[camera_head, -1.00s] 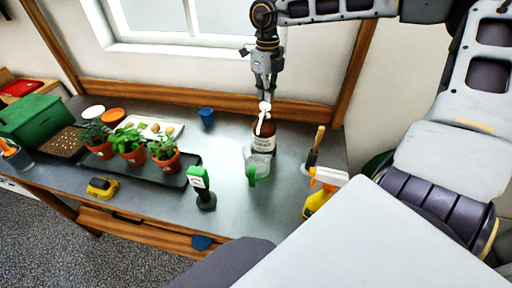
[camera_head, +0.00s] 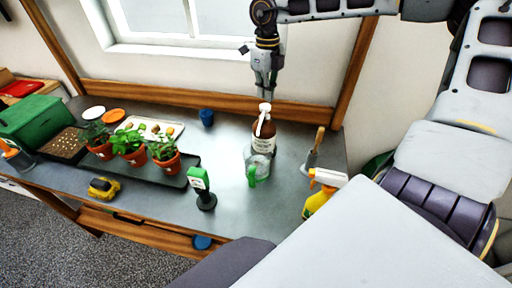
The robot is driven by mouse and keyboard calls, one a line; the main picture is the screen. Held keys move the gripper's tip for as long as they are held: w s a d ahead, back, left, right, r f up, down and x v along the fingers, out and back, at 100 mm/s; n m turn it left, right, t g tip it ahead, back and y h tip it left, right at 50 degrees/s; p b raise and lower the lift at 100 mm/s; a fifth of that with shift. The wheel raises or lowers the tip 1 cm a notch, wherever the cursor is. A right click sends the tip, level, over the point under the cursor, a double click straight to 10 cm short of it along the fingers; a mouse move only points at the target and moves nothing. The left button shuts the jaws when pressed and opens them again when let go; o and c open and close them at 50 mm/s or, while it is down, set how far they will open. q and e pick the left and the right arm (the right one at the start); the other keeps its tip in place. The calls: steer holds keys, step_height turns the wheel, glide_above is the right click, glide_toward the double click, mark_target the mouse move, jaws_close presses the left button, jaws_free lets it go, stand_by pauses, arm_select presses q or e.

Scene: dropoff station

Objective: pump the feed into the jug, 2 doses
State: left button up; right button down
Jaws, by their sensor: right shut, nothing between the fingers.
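The feed bottle (camera_head: 264,138) is brown with a pale label and a white pump head (camera_head: 264,109). It stands upright on the grey bench. The clear jug (camera_head: 260,164) with a green handle (camera_head: 251,175) stands directly in front of it, under the spout side of the pump. I cannot tell how much liquid is in the jug. My right gripper (camera_head: 265,97) points down, shut and empty, just above the pump head; whether it touches the pump is hard to tell. My left gripper is not in view.
A yellow spray bottle (camera_head: 320,195) and a wooden-handled tool (camera_head: 316,146) stand to the right. A green-and-black device (camera_head: 202,188) stands left of the jug. A blue cup (camera_head: 206,117) is behind, and potted plants (camera_head: 132,147) sit on a black tray (camera_head: 150,175) at left.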

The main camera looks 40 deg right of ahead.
step_height(320, 180, up, 5)
steer(key=shift+r+p, duration=0.1)
steer(key=shift+p, duration=1.1)
steer(key=shift+s, duration=0.15)
